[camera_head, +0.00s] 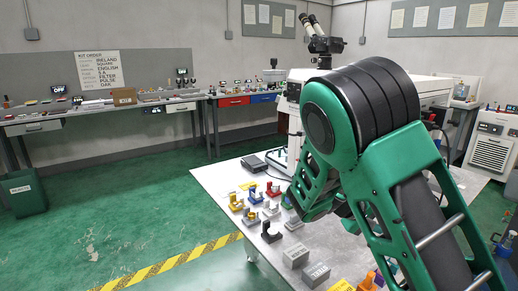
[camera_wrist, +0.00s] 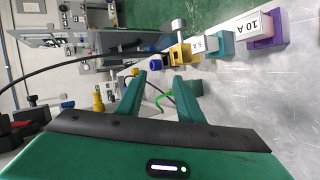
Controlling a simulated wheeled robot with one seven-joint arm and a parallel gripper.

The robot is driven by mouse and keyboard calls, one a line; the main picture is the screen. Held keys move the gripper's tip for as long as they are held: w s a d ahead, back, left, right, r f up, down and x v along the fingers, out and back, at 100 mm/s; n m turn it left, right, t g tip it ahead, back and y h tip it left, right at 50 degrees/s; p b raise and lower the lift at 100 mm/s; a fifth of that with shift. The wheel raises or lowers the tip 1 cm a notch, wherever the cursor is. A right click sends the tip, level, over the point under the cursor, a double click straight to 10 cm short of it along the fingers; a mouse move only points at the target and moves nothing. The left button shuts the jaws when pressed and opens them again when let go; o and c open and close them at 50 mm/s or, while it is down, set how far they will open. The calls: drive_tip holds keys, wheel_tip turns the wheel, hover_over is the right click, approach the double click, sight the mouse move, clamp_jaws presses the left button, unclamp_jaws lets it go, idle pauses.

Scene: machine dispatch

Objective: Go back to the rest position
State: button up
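My arm, green and black, is bent over the right part of the head view and hides much of the table behind it. My gripper (camera_wrist: 159,80) shows in the wrist view with its two teal fingers apart. I see nothing held between them; a green cable and a grey surface show through the gap. In the head view the fingers cannot be made out clearly behind my arm. The wrist view is turned sideways.
A light table (camera_head: 222,180) with several small coloured fixtures and grey blocks (camera_head: 296,256) lies below my arm. A microscope (camera_head: 321,40) stands behind. Green floor (camera_head: 120,210) is open at left; a wall bench (camera_head: 100,108) and a bin (camera_head: 22,193) border it.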

drive_tip(key=s+d+m+g+y, duration=0.2)
drive_tip(key=s+d+y, duration=0.1)
drive_tip(key=s, duration=0.4)
drive_tip(key=s+d+m+g+y, duration=0.1)
drive_tip(key=s+d+m+y, duration=0.2)
drive_tip(key=s, duration=0.5)
drive_tip(key=s+a+r+m+y, duration=0.1)
drive_tip(key=s+a+r+y, duration=0.1)
drive_tip(key=s, duration=0.7)
drive_tip(key=s+a+r+m+t+y, duration=0.1)
drive_tip(key=s+y, duration=0.3)
drive_tip(key=s, duration=0.5)
drive_tip(key=shift+s+a+r, duration=0.35)
drive_tip(key=shift+a+r, duration=0.45)
drive_tip(key=shift+r, duration=0.05)
drive_tip(key=shift+w+f, duration=0.25)
drive_tip(key=shift+w, duration=0.45)
